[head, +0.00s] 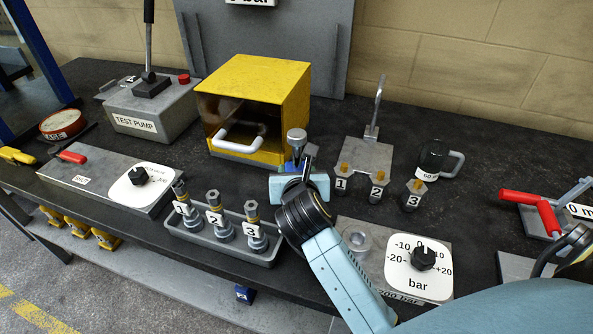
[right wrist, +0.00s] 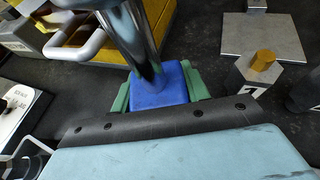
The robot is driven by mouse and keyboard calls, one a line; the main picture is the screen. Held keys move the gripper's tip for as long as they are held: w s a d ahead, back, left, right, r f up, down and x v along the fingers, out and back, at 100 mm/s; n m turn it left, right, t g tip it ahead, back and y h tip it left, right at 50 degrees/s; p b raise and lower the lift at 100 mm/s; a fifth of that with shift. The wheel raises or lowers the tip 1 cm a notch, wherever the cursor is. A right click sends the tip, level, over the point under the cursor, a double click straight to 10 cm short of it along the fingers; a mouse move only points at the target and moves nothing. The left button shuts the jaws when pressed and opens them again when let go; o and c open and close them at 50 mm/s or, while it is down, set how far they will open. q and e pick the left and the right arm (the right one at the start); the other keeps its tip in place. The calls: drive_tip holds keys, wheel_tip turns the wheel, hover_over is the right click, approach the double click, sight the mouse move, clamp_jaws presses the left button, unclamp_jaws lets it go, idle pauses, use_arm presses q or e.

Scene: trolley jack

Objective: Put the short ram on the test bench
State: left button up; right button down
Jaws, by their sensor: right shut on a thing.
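My right gripper (head: 298,172) is shut on an upright piece with a blue body and a shiny metal rod topped by a grey round head (head: 297,138), which looks like the short ram. In the right wrist view, the metal rod (right wrist: 130,40) rises from the blue body (right wrist: 160,88) between green finger parts. The ram's lower end is hidden by my gripper and arm. It is in front of the open yellow box (head: 268,75) with a white handle. I cannot tell for sure which fixture is the test bench. My left gripper is not in view.
A tray (head: 192,240) with fittings numbered 1 to 3 stands left of my arm. Hex pieces numbered 1 to 3 (head: 378,187) stand to the right. A bar-dial block (head: 345,222) is close to my forearm. The test pump (head: 150,112) is at back left.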

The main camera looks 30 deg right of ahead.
drive_tip(key=c, duration=0.7)
unclamp_jaws()
drive_tip(key=shift+s+a+r, duration=0.1)
drive_tip(key=shift+s+r, duration=0.1)
drive_tip(key=v, duration=1.1)
drive_tip(key=shift+s+r+p, duration=0.15)
drive_tip(key=shift+s+p, duration=0.1)
drive_tip(key=shift+p, duration=0.05)
